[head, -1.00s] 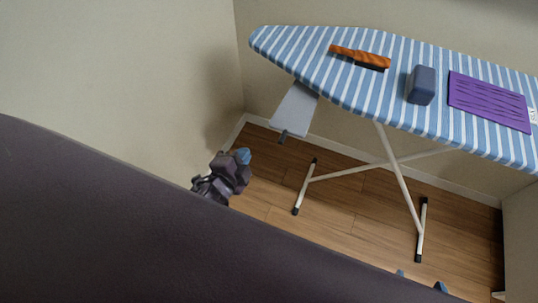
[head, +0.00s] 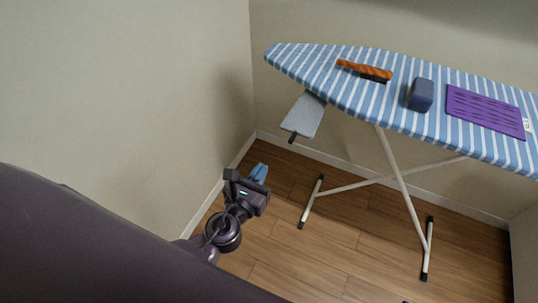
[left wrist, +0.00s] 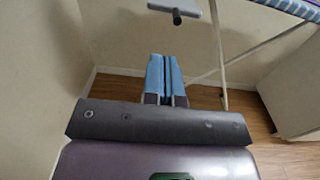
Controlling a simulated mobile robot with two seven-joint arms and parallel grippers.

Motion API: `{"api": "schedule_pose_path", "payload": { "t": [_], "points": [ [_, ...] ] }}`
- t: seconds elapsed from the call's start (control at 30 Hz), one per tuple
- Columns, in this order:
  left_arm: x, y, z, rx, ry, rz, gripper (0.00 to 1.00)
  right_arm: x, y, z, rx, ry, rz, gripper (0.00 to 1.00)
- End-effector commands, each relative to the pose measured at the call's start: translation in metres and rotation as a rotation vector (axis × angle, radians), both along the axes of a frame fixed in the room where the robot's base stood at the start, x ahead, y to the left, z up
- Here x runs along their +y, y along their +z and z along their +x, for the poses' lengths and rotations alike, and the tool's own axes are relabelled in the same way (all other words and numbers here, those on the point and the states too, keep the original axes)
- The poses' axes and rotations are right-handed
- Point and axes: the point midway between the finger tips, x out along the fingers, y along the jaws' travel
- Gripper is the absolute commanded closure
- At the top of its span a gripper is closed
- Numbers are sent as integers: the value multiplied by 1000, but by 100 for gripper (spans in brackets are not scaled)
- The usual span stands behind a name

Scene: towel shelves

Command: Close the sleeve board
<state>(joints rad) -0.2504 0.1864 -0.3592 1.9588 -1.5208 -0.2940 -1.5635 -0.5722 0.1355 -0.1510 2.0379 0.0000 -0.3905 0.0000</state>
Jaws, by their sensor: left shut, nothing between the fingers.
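The grey sleeve board (head: 304,114) juts out from under the left part of the striped ironing board (head: 340,87), tilted downward, with a dark knob (head: 292,138) at its lower end. Its end with the knob also shows at the top of the left wrist view (left wrist: 176,8). My left gripper (head: 260,172) is below and to the left of the sleeve board, apart from it. Its blue fingers (left wrist: 165,75) are together and empty, pointing toward the board. My right gripper is not in view.
On the ironing board lie a brown-handled brush (head: 364,70), a dark blue block (head: 421,95) and a purple mat (head: 485,110). White crossed legs (head: 405,190) stand on the wooden floor to the right. Walls close in at left and behind.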

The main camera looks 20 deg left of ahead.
Motion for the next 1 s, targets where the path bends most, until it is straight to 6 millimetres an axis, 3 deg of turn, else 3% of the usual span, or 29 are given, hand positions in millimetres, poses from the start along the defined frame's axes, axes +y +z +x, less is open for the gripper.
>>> {"api": "schedule_pose_path", "payload": {
  "t": [0.6, 0.8, 1.0],
  "points": [
    [-4, 2, 102, -3, 0, -4, 100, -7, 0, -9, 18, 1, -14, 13],
    [-4, 1, 124, -1, 0, -4, 100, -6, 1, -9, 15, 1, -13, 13],
    [-4, 1, 131, 0, 1, -4, 100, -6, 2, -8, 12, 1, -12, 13]
  ]
}}
